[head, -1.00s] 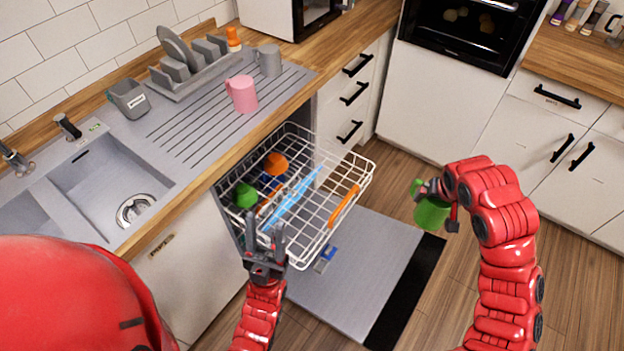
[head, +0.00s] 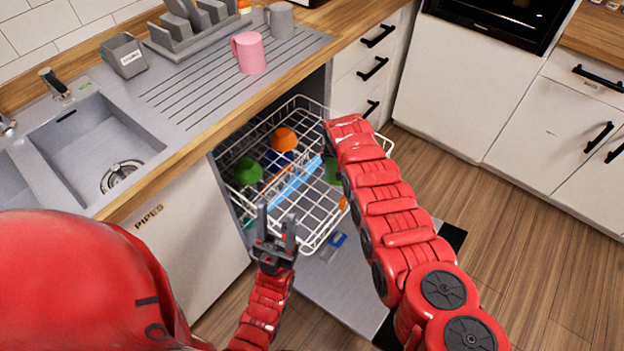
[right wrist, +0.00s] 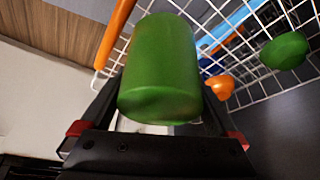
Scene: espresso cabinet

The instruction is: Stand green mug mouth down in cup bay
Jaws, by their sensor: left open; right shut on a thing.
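The green mug (right wrist: 158,65) is between the fingers of my right gripper (right wrist: 158,108), which is shut on it. In the right wrist view it is over the white wire rack, with a solid-looking end towards the camera; its mouth is not visible. In the head view, the mug (head: 332,172) peeks out beside my right arm, which hides that gripper. The pulled-out rack (head: 322,232) holds a green rounded item (head: 248,171) and an orange one (head: 284,139). I cannot tell which part is the cup bay. My left gripper (head: 276,222) is open and empty at the rack's near front.
A light blue long item (head: 296,183) lies in the rack's middle. The lowered dishwasher door (head: 335,285) lies below, with a small blue item (head: 334,244) near it. A pink mug (head: 249,54) and a grey mug (head: 280,20) stand on the drainer above.

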